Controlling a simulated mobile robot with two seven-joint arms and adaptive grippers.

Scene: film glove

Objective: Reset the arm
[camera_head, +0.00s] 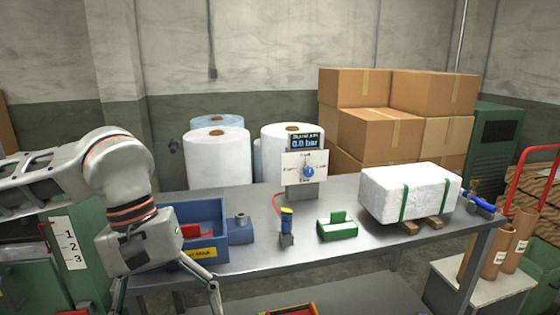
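My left arm comes in from the left, in front of the table's left end. Its gripper (166,297) points down at the bottom edge, with its finger links spread wide apart. The fingertips are cut off by the frame, and I see nothing held between the links. The gripper is in front of and below the blue bin (212,226), partly covering the bin's left side. My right arm and gripper are not in view.
A green cabinet (30,275) stands left; a red tray (290,311) shows at the bottom.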

